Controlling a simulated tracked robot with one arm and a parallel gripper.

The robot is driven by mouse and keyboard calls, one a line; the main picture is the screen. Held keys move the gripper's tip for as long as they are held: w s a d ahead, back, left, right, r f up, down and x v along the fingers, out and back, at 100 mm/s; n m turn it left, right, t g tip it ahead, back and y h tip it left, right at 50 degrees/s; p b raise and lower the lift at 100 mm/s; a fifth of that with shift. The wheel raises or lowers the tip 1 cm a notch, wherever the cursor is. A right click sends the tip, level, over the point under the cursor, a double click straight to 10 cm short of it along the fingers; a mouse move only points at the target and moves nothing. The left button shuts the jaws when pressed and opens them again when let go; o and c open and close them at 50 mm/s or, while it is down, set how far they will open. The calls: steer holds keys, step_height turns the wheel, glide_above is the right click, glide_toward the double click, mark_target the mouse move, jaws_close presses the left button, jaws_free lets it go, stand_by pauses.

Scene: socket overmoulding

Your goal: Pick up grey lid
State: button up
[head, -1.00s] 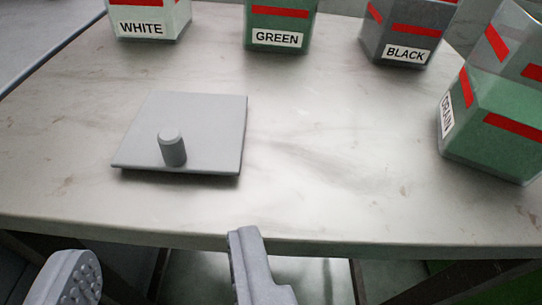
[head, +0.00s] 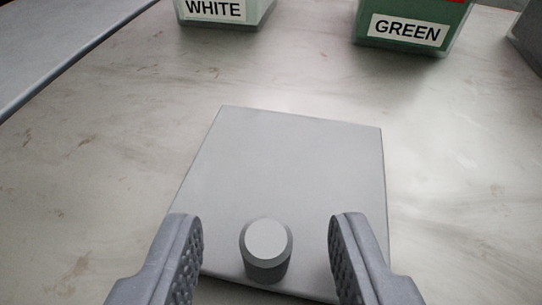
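The grey lid (head: 284,165) is a flat square plate lying on the table, with a short round knob (head: 267,248) standing up near its front edge. My gripper (head: 267,232) is open, with one finger on each side of the knob. A gap shows between the knob and each finger. The fingers overlap the front part of the lid in the picture. I cannot tell how high the fingertips are above the plate.
The marble-patterned table (head: 90,170) is clear around the lid. A container labelled WHITE (head: 226,12) and one labelled GREEN (head: 410,30) stand behind it. Part of a dark container (head: 527,35) shows at the right edge.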

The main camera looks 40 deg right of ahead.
steer(key=shift+x, duration=1)
jaws_close()
steer(key=shift+r, duration=0.1)
step_height(320, 180, up, 3)
steer(key=p, duration=0.3)
steer(key=shift+r, duration=0.15)
steer(key=shift+s+r, duration=0.15)
steer(key=shift+r, duration=0.05)
steer(key=s+a+b, duration=0.3)
steer(key=s+b, duration=1.1)
steer(key=s, duration=0.1)
steer(key=shift+a+r+b, duration=0.3)
steer(key=shift+r+b, duration=0.1)
steer(key=shift+r, duration=0.1)
